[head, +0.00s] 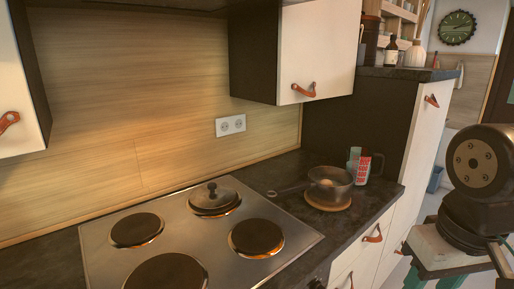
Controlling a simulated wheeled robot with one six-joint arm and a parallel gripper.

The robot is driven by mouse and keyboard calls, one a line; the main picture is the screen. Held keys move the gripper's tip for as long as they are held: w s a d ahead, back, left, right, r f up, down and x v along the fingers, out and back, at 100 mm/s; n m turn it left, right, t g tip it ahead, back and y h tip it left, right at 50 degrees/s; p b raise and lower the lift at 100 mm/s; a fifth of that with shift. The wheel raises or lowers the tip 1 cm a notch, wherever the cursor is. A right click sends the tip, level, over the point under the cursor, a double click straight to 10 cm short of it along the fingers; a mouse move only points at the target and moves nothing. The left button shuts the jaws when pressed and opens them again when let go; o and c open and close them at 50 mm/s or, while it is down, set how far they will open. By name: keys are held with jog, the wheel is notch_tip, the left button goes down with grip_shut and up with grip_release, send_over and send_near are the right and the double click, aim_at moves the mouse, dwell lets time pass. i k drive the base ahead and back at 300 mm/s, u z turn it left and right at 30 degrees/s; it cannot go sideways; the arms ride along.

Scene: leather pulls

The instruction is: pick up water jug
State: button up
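A jug-like vessel (361,166) with red and white markings, a greenish side and a dark handle on its right stands upright on the dark countertop. It is at the counter's back right, against the dark side of the tall cabinet. The pan in front hides part of its lower left. I cannot tell whether it holds water. My gripper is not in view; only dark joints of my arm show at the right edge, apart from the jug.
A metal pan (329,187) sits on a round wooden trivet (328,205) just left of the jug, its handle pointing left. A steel hob (200,233) with several plates and a small lid (213,198) fills the counter's left. A wall cabinet (318,50) hangs above.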

aim_at(360, 158)
jog(key=z, duration=1.7)
jog(key=i, duration=2.25)
jog(key=u, duration=2.3)
